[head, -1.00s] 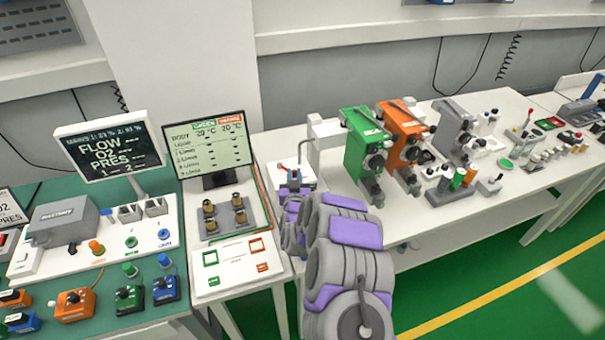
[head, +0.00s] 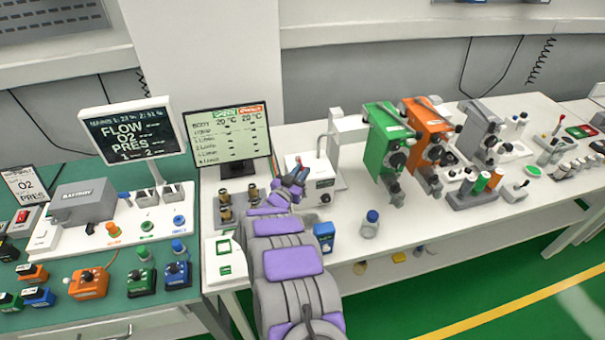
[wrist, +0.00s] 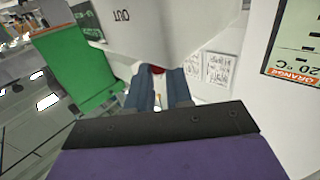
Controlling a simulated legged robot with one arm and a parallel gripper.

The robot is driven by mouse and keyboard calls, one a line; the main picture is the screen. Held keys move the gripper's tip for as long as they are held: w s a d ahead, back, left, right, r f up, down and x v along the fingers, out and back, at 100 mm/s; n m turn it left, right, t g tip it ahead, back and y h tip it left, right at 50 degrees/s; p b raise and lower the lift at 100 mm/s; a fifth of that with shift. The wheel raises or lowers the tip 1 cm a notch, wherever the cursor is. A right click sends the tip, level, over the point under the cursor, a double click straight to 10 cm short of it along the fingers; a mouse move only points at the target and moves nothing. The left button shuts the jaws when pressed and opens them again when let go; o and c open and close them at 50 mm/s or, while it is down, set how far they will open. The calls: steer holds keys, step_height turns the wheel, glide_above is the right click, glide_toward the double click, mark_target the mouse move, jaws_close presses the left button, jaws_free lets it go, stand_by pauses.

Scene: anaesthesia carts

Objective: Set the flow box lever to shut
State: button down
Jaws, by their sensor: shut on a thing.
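The flow box (head: 323,186) is a white box on the white table in the head view, behind and beside my gripper (head: 299,170). In the wrist view its white face (wrist: 150,35) carries the word OUT, seen upside down. My gripper (wrist: 160,82) has two blue fingers against the box's near side. They are shut on the lever (wrist: 155,69), of which only a red part shows between the fingertips. The rest of the lever is hidden by the fingers, so its exact angle cannot be told.
A monitor (head: 228,137) and a stand with brass fittings stand left of the box. Green (head: 385,135), orange (head: 428,140) and grey (head: 480,130) pump units stand to the right. A blue-capped bottle (head: 370,225) and a blue container (head: 324,236) are near the front edge.

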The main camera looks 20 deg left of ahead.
steer(key=shift+s+f, duration=0.1)
steer(key=shift+f, duration=0.2)
steer(key=c, duration=1.4)
jaws_free()
steer(key=shift+o, duration=1.4)
steer(key=shift+w+a+f, duration=0.1)
steer(key=shift+w+a, duration=0.1)
steer(key=shift+o, duration=0.5)
steer(key=shift+s+d, duration=0.1)
steer(key=shift+s, duration=0.2)
steer(key=b+v, duration=0.3)
steer(key=v, duration=1.4)
steer(key=shift+a, duration=0.2)
steer(key=shift+w, duration=0.1)
